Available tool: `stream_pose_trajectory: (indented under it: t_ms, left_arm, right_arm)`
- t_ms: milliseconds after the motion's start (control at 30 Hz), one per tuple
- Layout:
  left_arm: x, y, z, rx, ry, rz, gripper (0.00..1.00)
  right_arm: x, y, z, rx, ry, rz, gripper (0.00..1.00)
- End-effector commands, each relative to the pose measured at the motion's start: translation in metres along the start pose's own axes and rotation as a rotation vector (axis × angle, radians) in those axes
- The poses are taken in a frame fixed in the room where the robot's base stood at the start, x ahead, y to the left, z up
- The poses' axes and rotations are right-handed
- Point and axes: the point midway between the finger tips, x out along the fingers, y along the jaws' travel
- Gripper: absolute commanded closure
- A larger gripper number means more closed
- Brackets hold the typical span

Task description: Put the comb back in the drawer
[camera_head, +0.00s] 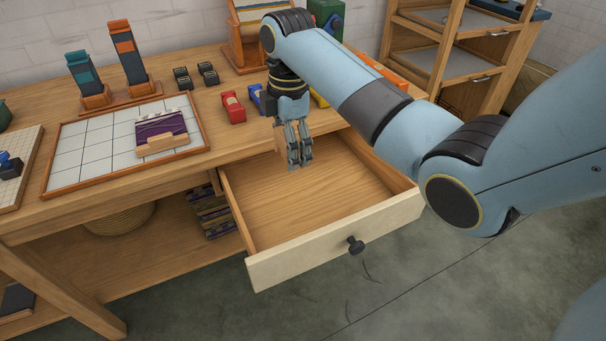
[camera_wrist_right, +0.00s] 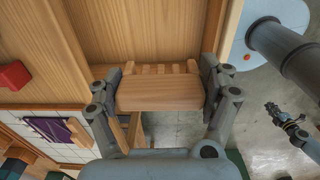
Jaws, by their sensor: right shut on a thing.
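The wooden comb (camera_wrist_right: 158,93), a block with short teeth, is held between the two fingers of my right gripper (camera_wrist_right: 157,88). In the head view my right gripper (camera_head: 298,158) points down over the rear left part of the open drawer; a small part of the comb (camera_head: 280,140) shows beside its fingers. The drawer (camera_head: 335,244) is pulled out, with a pale front and a dark knob, and its visible floor is bare. My left gripper (camera_wrist_right: 284,118) appears at the right of the wrist view, too small to tell its jaws.
A gridded board (camera_head: 88,150) with a purple woven piece (camera_head: 162,132) lies on the table left of the drawer. A red skein (camera_head: 232,107) and a blue one (camera_head: 256,97) stand behind the drawer. A shelf unit (camera_head: 452,60) stands at the back right.

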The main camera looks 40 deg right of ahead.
Motion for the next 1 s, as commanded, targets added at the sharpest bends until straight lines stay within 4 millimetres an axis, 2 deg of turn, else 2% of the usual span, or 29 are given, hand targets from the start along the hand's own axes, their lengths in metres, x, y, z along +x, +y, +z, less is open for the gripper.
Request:
stream_pose_trajectory:
  t_ms: [33,200,333,533,800,1000]
  left_arm:
    - [0.019,0.001,0.000,0.000,0.002,0.000,1.00]
    - [0.063,0.005,0.003,0.000,0.003,0.000,1.00]
    - [0.088,0.007,0.009,0.001,-0.003,0.000,1.00]
    - [0.103,0.008,0.013,0.001,-0.008,0.001,1.00]
    - [0.114,0.009,0.017,0.001,-0.013,0.001,1.00]
    - [0.118,0.010,0.018,0.002,-0.015,0.001,1.00]
  right_arm:
    - [0.020,-0.001,0.001,0.000,-0.001,-0.003,0.47]
    - [0.068,-0.003,0.002,0.000,-0.002,-0.009,0.47]
    - [0.097,-0.004,0.002,0.000,-0.002,-0.009,0.47]
    - [0.116,-0.004,0.003,0.000,-0.002,-0.008,0.47]
    - [0.163,-0.005,0.004,0.000,-0.002,-0.007,0.47]
    - [0.180,-0.006,0.004,0.000,-0.002,-0.007,0.47]
